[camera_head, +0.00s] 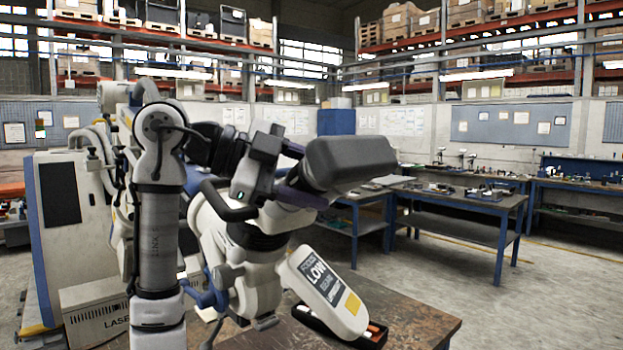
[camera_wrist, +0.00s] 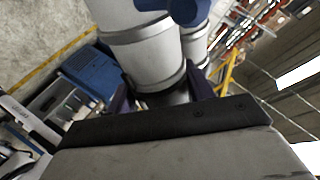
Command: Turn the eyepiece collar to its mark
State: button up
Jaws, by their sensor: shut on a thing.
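In the wrist view two dark purple fingers of my gripper (camera_wrist: 163,92) stand one on each side of a dark ring, the collar (camera_wrist: 160,82), and are closed on it. The collar sits at the end of a pale cylindrical tube (camera_wrist: 138,45) that runs to the top of the picture. In the head view a purple finger (camera_head: 303,197) shows just left of a dark grey rounded box (camera_head: 345,158). White and black jointed parts crowd together there, so the collar cannot be made out clearly. No alignment mark can be read in either view.
A white panel reading LOW (camera_head: 325,290) is tilted over the brown table (camera_head: 415,315). Workbenches (camera_head: 470,205) stand at the right, with open floor (camera_head: 540,300) in front. A large white machine (camera_head: 60,215) stands at the left.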

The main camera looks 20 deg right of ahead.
jog(key=o, duration=0.9)
jog(key=shift+o, duration=0.2)
jog(key=b+v, duration=0.2)
jog(key=v, duration=1.1)
jog(key=shift+a, duration=0.4)
